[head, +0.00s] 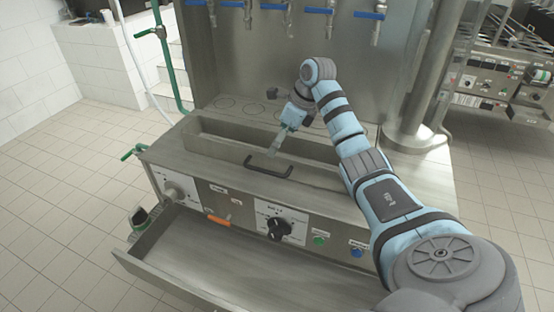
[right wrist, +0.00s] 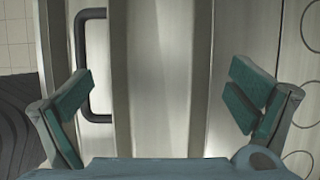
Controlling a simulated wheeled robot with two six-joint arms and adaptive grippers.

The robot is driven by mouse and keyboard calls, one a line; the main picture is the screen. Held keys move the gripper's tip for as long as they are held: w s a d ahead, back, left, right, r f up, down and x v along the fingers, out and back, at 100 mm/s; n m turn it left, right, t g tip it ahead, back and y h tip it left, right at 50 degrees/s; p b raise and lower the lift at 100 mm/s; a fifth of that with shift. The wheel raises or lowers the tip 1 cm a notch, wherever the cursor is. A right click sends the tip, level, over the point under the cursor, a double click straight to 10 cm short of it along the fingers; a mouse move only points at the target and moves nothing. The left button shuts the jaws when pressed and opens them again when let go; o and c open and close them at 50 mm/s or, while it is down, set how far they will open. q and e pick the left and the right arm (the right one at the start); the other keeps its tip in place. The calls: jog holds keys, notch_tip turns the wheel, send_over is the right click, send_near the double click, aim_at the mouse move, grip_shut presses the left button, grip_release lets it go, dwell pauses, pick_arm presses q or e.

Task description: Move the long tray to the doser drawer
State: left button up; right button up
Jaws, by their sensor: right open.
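The long tray (head: 225,139) is a narrow metal trough set in the top of the filler machine. Its black bar handle (head: 268,167) is on the front side, and it also shows at the left of the right wrist view (right wrist: 82,65). The doser drawer (head: 245,262) is pulled out at the machine's lower front and looks empty. My right gripper (head: 282,138) is over the tray, behind the handle. In the right wrist view its teal fingers (right wrist: 160,98) are wide apart with nothing between them. My left gripper is not in view.
The front panel carries a black knob (head: 278,228), an orange lever (head: 217,220) and coloured buttons. Blue-handled taps (head: 317,11) hang above the back. A green pipe (head: 178,85) runs at the left. Tiled floor is clear at the left.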

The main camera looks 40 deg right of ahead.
jog(key=x, duration=0.6)
jog(key=shift+w, duration=0.15)
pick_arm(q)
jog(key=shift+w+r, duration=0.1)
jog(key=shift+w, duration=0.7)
pick_arm(e)
jog(key=shift+r, duration=0.1)
jog(key=shift+c, duration=1.2)
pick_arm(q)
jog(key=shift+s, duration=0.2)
pick_arm(e)
jog(key=c, duration=1.6)
